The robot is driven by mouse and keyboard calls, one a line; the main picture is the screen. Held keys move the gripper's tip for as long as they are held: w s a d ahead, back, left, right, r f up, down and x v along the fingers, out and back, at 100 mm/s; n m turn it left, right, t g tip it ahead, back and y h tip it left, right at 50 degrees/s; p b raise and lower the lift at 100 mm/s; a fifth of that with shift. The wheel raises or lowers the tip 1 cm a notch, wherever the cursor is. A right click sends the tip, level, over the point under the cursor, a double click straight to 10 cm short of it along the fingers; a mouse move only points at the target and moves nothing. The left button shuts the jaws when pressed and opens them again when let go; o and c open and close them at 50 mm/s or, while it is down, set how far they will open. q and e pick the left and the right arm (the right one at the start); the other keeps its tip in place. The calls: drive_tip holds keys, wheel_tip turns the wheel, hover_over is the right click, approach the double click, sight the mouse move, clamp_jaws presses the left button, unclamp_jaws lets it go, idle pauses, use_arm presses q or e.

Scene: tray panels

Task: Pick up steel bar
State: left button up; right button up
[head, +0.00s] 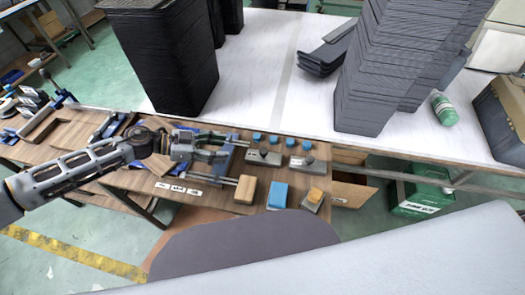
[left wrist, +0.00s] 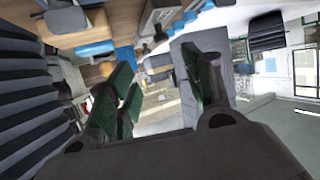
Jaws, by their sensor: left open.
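My left gripper (head: 226,146) reaches in from the left over the wooden workbench, open, with nothing seen between its fingers. Its two dark green fingers stand well apart in the left wrist view (left wrist: 162,88). Two grey metal bars with dark knobs lie on the bench right of the gripper, one nearer (head: 262,158) and one farther right (head: 302,166). I cannot tell for sure which piece is the steel bar. The gripper is apart from both bars. My right gripper is not in view.
The workbench (head: 110,183) holds small blue blocks (head: 274,140), a wooden block (head: 246,188), a larger blue block (head: 277,195) and white labels. Behind it, a white table (head: 255,100) carries tall stacks of black trays (head: 172,60) and grey trays (head: 395,65). A green box (head: 415,195) stands below.

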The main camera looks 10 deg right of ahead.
use_arm(q)
drive_tip(key=shift+w+a+f, duration=0.15)
drive_tip(key=shift+w+f, duration=0.1)
drive_tip(key=shift+w, duration=0.1)
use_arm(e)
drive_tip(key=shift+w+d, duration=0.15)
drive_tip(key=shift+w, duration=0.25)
use_arm(q)
drive_tip(key=shift+s, duration=0.1)
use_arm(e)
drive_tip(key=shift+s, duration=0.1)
use_arm(q)
drive_tip(key=shift+x, duration=0.8)
approach(264, 156)
drive_tip(key=shift+w+d+r, duration=0.25)
drive_tip(key=shift+w+d, duration=0.2)
drive_tip(key=shift+w, duration=0.25)
drive_tip(key=shift+x, duration=0.95)
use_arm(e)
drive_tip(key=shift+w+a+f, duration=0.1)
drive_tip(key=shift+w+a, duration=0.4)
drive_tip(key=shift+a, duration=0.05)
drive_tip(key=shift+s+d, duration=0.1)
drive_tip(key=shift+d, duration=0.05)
